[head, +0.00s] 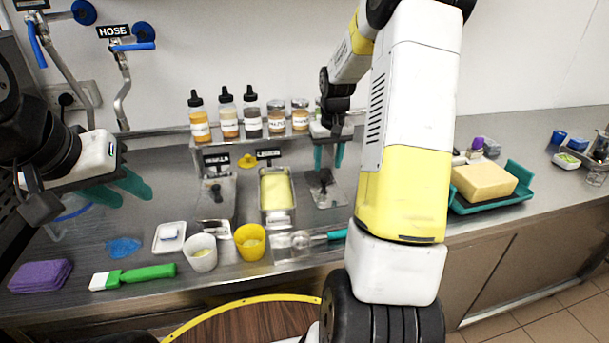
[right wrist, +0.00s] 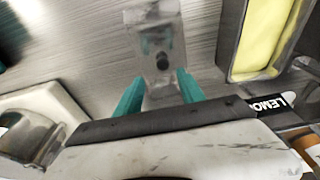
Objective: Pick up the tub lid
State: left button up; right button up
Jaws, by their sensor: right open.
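A clear tub lid (head: 323,189) with a black knob lies on the counter just right of an open metal tub (head: 277,190) of yellow contents. In the right wrist view the lid (right wrist: 158,82) shows with its knob ahead of my fingertips. My right gripper (head: 328,157) points down above the lid, its teal fingers apart and empty; it also shows in the right wrist view (right wrist: 157,88). A similar clear cover with a black knob (head: 216,190) is left of the tub. My left gripper (head: 122,190) is open and empty above the counter at the left.
A shelf with several bottles and jars (head: 251,118) stands behind the tub. In front are a white cup (head: 202,258), a yellow cup (head: 249,250), a teal-handled scoop (head: 318,238) and a green-handled brush (head: 140,275). A teal tray (head: 512,180) holds a yellow block at right.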

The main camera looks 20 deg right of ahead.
aim_at(324, 179)
jog(key=f, duration=0.5)
jog(key=shift+w+a+f, duration=0.15)
jog(key=shift+a+f, duration=0.1)
jog(key=shift+a, duration=0.1)
grip_shut()
